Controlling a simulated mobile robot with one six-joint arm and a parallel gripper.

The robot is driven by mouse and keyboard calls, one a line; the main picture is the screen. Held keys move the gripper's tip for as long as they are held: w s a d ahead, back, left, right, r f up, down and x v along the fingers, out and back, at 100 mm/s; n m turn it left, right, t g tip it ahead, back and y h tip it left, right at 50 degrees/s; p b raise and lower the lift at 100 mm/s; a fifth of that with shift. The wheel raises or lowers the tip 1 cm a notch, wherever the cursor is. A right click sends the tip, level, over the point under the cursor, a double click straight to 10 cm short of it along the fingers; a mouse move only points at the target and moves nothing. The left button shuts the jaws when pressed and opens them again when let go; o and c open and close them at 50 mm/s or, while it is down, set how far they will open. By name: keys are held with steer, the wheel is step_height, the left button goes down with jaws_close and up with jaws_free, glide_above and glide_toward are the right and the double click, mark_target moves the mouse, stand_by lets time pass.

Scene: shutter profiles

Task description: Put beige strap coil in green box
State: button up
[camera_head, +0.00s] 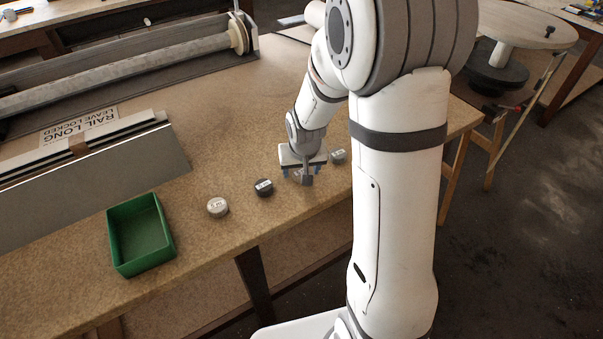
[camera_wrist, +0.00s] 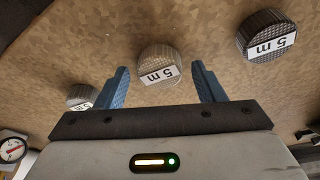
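A beige strap coil (camera_wrist: 158,64) with a white "5 m" label sits on the bench, between and slightly beyond the fingertips in the wrist view. My gripper (camera_wrist: 160,69) is open, its two blue fingers apart with a gap to the coil on each side. In the head view my gripper (camera_head: 303,176) is low over the bench and largely hides this coil. The green box (camera_head: 141,237) stands at the left near the bench's front edge, open at the top and empty.
A dark coil (camera_head: 264,187) and a pale coil (camera_head: 217,207) sit left of my gripper, towards the box. A grey coil (camera_head: 338,156) sits just to its right. A long metal rail (camera_head: 95,180) lies behind the box. The bench behind the coils is clear.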

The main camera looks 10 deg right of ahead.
steer(key=c, duration=1)
steer(key=shift+r, duration=0.1)
